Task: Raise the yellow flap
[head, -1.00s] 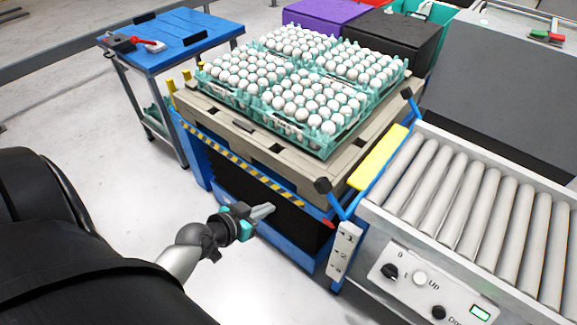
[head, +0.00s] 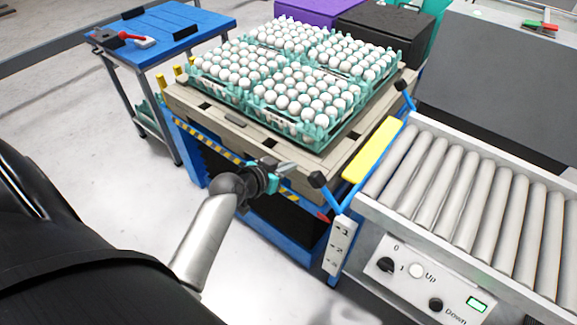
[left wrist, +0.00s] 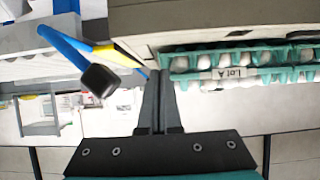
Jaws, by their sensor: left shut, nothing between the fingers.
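The yellow flap (head: 372,150) lies along the edge between the lift table and the roller conveyor in the head view. Blue bars with black knobs stand at its two ends; the near knob (head: 317,179) is close to my left gripper. My left gripper (head: 287,168) is shut and empty, in front of the lift table's near edge, left of the near knob. In the left wrist view the shut fingers (left wrist: 160,80) point past a black knob (left wrist: 98,80) on a blue bar, with part of the yellow flap (left wrist: 115,52) behind it. My right gripper is not in view.
Teal egg trays (head: 318,142) full of white eggs sit on the lift table (head: 240,125). A roller conveyor (head: 470,190) with a control panel (head: 425,285) stands at the right. A blue cart (head: 165,35) stands at the back left. The floor at left is clear.

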